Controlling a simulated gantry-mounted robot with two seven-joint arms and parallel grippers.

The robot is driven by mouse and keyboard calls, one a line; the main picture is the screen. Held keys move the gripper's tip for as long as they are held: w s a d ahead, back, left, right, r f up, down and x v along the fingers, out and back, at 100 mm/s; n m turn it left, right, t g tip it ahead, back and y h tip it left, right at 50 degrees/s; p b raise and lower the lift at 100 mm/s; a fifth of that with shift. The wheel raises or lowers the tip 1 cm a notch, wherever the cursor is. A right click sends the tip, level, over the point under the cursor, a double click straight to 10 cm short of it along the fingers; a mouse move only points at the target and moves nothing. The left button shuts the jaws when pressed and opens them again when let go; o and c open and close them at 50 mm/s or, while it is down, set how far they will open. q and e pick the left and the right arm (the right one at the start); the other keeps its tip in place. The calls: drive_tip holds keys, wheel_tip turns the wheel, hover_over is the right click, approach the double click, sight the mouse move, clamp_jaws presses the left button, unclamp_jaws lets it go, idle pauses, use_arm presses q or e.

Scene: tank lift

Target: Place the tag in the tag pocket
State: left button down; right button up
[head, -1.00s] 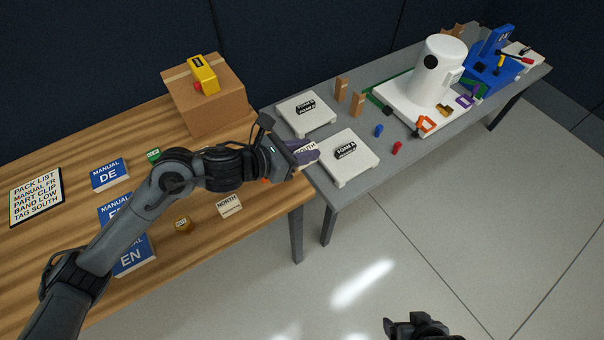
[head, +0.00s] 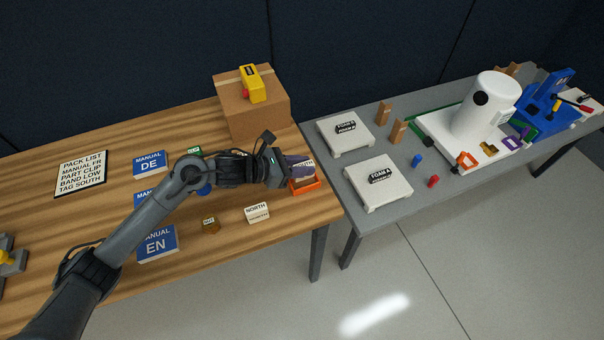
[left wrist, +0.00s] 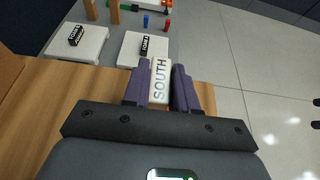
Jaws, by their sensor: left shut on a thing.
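The white SOUTH tag (left wrist: 159,82) is between the purple fingers of my left gripper (left wrist: 159,88), which is shut on it. In the head view my left gripper (head: 300,166) hangs at the table's right end, just above an orange open-topped holder (head: 306,188), which looks like the tag pocket. The tag's lettering shows in the left wrist view. The fingers hide part of the holder, and I cannot tell whether the tag touches it. Dark tips at the right edge of the left wrist view may be my right gripper (left wrist: 317,113); its opening is unclear.
A NORTH tag (head: 257,213) lies left of the holder on the wooden table. A cardboard box (head: 255,110) with a yellow device (head: 252,84) stands behind. Blue manuals (head: 150,163) and a pack list (head: 81,173) lie left.

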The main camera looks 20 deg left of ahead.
use_arm(q)
wheel_tip(320, 180, down, 4)
drive_tip(key=shift+d+r, duration=0.1)
drive_tip(key=shift+r, duration=0.05)
idle(0.3)
drive_tip(key=shift+f+b, duration=0.2)
drive_tip(key=shift+b, duration=0.25)
drive_tip(key=c, duration=0.9)
unclamp_jaws()
